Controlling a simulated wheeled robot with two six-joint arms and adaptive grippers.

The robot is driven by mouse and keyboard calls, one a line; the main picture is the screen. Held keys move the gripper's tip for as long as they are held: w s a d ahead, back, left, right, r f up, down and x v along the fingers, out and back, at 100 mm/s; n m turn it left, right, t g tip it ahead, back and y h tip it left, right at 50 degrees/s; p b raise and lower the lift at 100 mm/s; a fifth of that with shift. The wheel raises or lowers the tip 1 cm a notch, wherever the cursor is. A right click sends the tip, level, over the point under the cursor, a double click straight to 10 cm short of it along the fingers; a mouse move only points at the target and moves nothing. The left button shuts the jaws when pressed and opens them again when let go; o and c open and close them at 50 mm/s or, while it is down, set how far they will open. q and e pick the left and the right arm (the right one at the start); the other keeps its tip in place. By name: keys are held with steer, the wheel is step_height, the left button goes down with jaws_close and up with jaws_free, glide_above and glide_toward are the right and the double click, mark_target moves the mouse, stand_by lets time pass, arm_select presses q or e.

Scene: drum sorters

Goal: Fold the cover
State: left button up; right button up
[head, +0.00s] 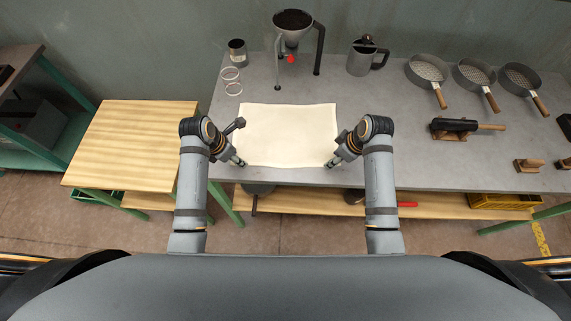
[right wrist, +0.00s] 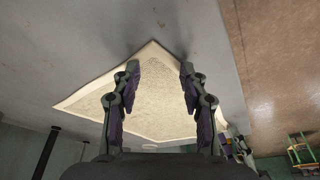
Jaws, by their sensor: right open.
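The cover (head: 287,130) is a cream rectangular cloth lying flat and unfolded on the grey bench top. My left gripper (head: 241,163) is at its near left corner; whether its jaws are open is too small to tell. My right gripper (head: 331,164) is at the near right corner. In the right wrist view the cover (right wrist: 150,105) shows with one corner pointing between the spread fingers of my right gripper (right wrist: 158,75). Those fingers are open, with no cloth seen pinched between them.
Behind the cover stand a funnel on a stand (head: 293,25), a can (head: 237,52), two rings (head: 232,81) and a jug (head: 362,58). Several sieves (head: 428,68) and a dark handled tool (head: 455,127) are at right. A wooden table (head: 135,140) is at left.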

arm_select(q)
steer(key=shift+f, duration=0.2)
arm_select(e)
steer(key=shift+f, duration=0.25)
arm_select(q)
steer(key=shift+f+b, duration=0.25)
steer(key=shift+b, duration=0.15)
arm_select(e)
steer(key=shift+f, duration=0.25)
arm_select(q)
steer(key=shift+r, duration=0.15)
steer(key=shift+c, duration=0.5)
arm_select(e)
steer(key=shift+r, duration=0.15)
steer(key=shift+c, duration=0.5)
arm_select(q)
steer(key=shift+s, duration=0.1)
jaws_close()
arm_select(e)
steer(key=shift+s, duration=0.1)
jaws_close()
